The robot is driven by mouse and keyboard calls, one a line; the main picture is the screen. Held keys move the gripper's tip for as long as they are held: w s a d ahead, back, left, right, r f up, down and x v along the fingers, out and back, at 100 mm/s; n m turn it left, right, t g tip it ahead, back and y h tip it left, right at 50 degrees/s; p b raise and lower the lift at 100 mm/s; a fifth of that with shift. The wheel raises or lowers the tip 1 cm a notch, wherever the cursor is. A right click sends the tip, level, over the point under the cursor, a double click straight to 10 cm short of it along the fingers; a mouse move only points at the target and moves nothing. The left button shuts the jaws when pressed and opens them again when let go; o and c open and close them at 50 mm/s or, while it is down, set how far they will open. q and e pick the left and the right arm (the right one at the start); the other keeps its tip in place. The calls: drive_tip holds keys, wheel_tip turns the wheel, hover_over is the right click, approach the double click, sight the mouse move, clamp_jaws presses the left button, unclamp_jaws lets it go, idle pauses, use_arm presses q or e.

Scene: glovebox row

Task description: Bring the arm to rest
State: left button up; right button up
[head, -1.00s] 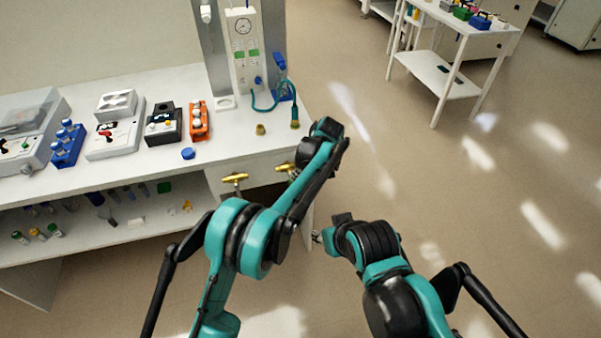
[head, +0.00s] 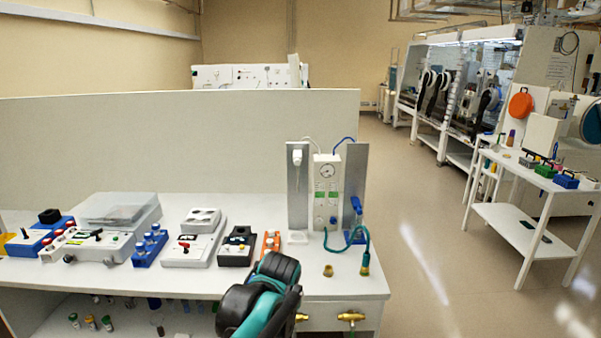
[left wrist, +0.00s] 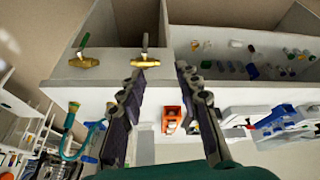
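My left arm (head: 262,298) shows in the head view as a teal and black part at the bottom, in front of the bench edge. Its gripper fingers do not show there. In the left wrist view my left gripper (left wrist: 161,70) is open, with its two dark fingers apart and nothing between them. Its tips point toward the bench front, where brass valves (left wrist: 84,61) show near the left finger. I cannot tell how far the fingers are from the bench. My right arm and gripper are in neither view.
The white bench (head: 345,287) holds a gauge panel (head: 326,188), an orange block (head: 271,243) and several devices. Brass valves (head: 350,317) stick out of its front. A white cart (head: 508,221) stands at the right. The floor (head: 420,240) between them is clear.

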use_arm(q)
drive_tip(key=s+a+f+m+t, duration=0.1)
drive_tip(key=s+a+f, duration=0.1)
drive_tip(key=s+a, duration=0.4)
drive_tip(key=s+a+f+m+t, duration=0.1)
drive_tip(key=s+a, duration=0.5)
drive_tip(key=s, duration=0.8)
drive_tip(key=shift+a+f+m+h, duration=0.3)
drive_tip(key=shift+a+f+m, duration=0.15)
drive_tip(key=shift+f, duration=0.4)
